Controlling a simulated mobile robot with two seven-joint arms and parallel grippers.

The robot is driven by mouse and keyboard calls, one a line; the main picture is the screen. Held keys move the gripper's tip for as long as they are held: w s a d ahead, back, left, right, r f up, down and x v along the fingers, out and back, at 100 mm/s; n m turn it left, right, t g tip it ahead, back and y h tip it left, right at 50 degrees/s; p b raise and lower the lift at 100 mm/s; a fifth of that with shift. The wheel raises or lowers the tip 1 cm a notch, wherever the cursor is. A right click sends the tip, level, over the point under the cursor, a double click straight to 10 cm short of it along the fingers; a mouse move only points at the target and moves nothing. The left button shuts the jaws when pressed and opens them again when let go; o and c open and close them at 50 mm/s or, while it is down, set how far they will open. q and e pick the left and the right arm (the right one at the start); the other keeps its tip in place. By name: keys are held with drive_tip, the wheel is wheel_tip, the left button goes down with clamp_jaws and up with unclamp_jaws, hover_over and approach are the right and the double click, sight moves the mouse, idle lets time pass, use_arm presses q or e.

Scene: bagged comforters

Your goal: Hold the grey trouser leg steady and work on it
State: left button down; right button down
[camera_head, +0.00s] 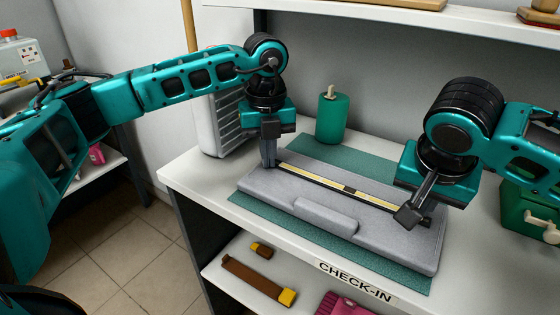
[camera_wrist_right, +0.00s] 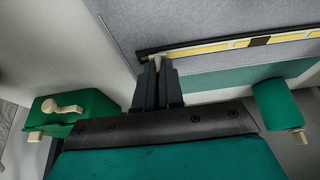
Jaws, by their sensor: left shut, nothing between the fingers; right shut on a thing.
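The grey trouser leg (camera_head: 270,192) lies flat on a green mat (camera_head: 385,270) on the counter, with a raised grey pad (camera_head: 326,215) near its front. A dark-edged opening showing a yellow strip (camera_head: 315,178) runs along it, with a dark block (camera_head: 348,189) partway. My left gripper (camera_head: 268,163) is shut and empty, pointing down at the strip's left end. My right gripper (camera_head: 405,215) is at the strip's right end. In the right wrist view, its fingertips (camera_wrist_right: 158,68) are shut on a small pale tab (camera_wrist_right: 156,60) at the end of the dark edge.
A green cylinder (camera_head: 332,117) stands behind the mat, and a green box (camera_head: 530,210) sits at the right. A grey slatted unit (camera_head: 222,125) stands at the counter's back left. The shelf below (camera_head: 235,285) holds brown and yellow items and a pink folded thing (camera_head: 342,306).

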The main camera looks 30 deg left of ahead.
drive_tip(key=c, duration=1.7)
unclamp_jaws()
drive_tip(key=shift+d, duration=0.3)
drive_tip(key=o, duration=0.5)
drive_tip(key=shift+o, duration=0.5)
drive_tip(key=o, duration=0.4)
drive_tip(key=shift+c, duration=0.2)
drive_tip(key=v, duration=0.6)
